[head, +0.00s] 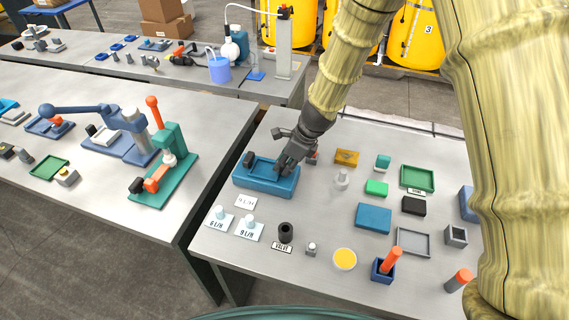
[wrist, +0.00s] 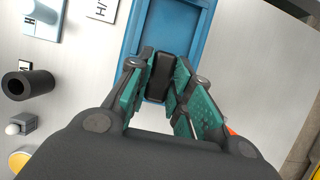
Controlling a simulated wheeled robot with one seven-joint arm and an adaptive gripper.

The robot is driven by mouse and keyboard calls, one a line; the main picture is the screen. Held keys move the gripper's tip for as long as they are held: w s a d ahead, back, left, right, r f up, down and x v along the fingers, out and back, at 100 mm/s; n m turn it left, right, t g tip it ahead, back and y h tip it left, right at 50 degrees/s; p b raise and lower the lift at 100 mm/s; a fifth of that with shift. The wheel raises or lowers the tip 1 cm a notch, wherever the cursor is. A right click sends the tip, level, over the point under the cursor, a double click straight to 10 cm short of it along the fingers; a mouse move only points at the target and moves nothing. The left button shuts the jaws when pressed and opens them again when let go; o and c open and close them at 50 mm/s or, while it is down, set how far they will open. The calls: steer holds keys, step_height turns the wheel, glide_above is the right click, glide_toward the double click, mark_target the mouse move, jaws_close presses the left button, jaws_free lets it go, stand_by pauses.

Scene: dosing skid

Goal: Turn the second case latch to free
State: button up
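The blue case (head: 262,186) lies on the near table, and its blue shell also shows in the wrist view (wrist: 131,42). One dark latch (head: 248,159) stands at the case's left end, clear of my gripper. My gripper (head: 282,168) is down at the right end of the case. In the wrist view a second black latch (wrist: 160,75) sits between the teal finger pads of my gripper (wrist: 162,70). The fingertips lie close along both its sides and appear shut on it.
White labelled cards (head: 245,202), a black cylinder (head: 286,231) and a yellow disc (head: 345,259) lie in front of the case.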

jaws_close()
steer(key=shift+r+p, duration=0.1)
steer(key=shift+p, duration=0.2)
steer(key=shift+w+r+n+g+p, duration=0.15)
steer(key=shift+n+g+p, duration=0.15)
steer(key=shift+n+p, duration=0.7)
steer(key=n+g+p, duration=0.1)
steer(key=n+p, duration=0.1)
steer(key=shift+n, duration=0.3)
steer(key=n+g+p, duration=0.1)
steer(key=n, duration=0.1)
steer(key=shift+w+n, duration=0.15)
steer(key=shift+n, duration=0.15)
steer(key=n+g, duration=0.1)
steer(key=n, duration=0.1)
steer(key=n+g+h, duration=0.1)
steer(key=n, duration=0.2)
steer(key=shift+w+f, duration=0.1)
steer(key=shift+f, duration=0.1)
steer(key=n+h, duration=0.1)
steer(key=n, duration=0.2)
steer(key=n+g, duration=0.1)
steer(key=n, duration=0.1)
steer(key=shift+a+n+h, duration=0.15)
steer(key=shift+n+h, duration=0.25)
